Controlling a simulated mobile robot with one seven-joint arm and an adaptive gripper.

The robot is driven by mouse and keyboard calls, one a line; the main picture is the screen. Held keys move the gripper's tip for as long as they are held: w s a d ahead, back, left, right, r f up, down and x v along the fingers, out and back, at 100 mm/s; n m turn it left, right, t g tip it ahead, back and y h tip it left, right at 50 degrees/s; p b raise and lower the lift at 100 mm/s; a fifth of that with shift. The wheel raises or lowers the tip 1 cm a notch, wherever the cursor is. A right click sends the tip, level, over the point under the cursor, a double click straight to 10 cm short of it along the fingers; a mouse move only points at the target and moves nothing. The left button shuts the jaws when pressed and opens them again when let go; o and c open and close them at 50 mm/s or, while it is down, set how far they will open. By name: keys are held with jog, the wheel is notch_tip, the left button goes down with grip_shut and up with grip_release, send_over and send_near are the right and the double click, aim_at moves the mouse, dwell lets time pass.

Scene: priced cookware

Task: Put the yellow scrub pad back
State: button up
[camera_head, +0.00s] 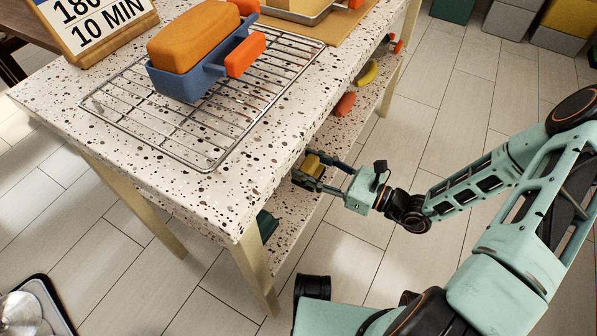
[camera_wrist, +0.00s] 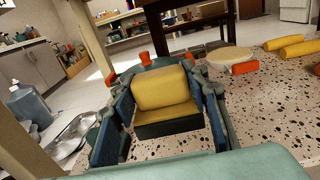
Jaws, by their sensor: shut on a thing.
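The yellow scrub pad (camera_wrist: 165,88), yellow with a dark underside, sits between the fingers of my gripper (camera_wrist: 170,115) in the wrist view. My gripper is shut on it. In the head view my gripper (camera_head: 318,176) reaches in under the edge of the speckled counter top, over the lower shelf (camera_head: 300,210), with the scrub pad (camera_head: 313,164) partly hidden by the fingers and the counter edge. In the wrist view a green pot with orange handles (camera_wrist: 160,63) stands right behind the pad. I cannot tell whether the pad touches the shelf.
The counter top (camera_head: 60,100) overhangs the shelf. A wire rack (camera_head: 200,150) holds a blue pan (camera_head: 190,82) with an orange loaf. On the lower shelf are a yellow banana-shaped thing (camera_head: 367,72) and an orange thing (camera_head: 345,104). Metal trays (camera_wrist: 72,132) lie at left in the wrist view.

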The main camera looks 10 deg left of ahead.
jog(key=w+a+f+b, duration=0.1)
jog(key=w+f, duration=0.1)
jog(key=w+a+f+b, duration=0.1)
jog(key=w+f, duration=0.1)
jog(key=w+a+f+b, duration=0.1)
jog(key=w+f, duration=0.1)
jog(key=f, duration=0.1)
jog(key=shift+w+a+b, duration=0.25)
jog(key=shift+a+b, duration=0.05)
jog(key=shift+a, duration=0.1)
jog(key=f, duration=0.1)
jog(key=f+b, duration=0.1)
jog(key=f, duration=0.1)
jog(key=shift+w+a+f, duration=0.1)
jog(key=shift+w+f, duration=0.1)
jog(key=shift+f, duration=0.05)
jog(key=shift+r, duration=0.1)
jog(key=o, duration=1.2)
jog(key=shift+c, duration=0.2)
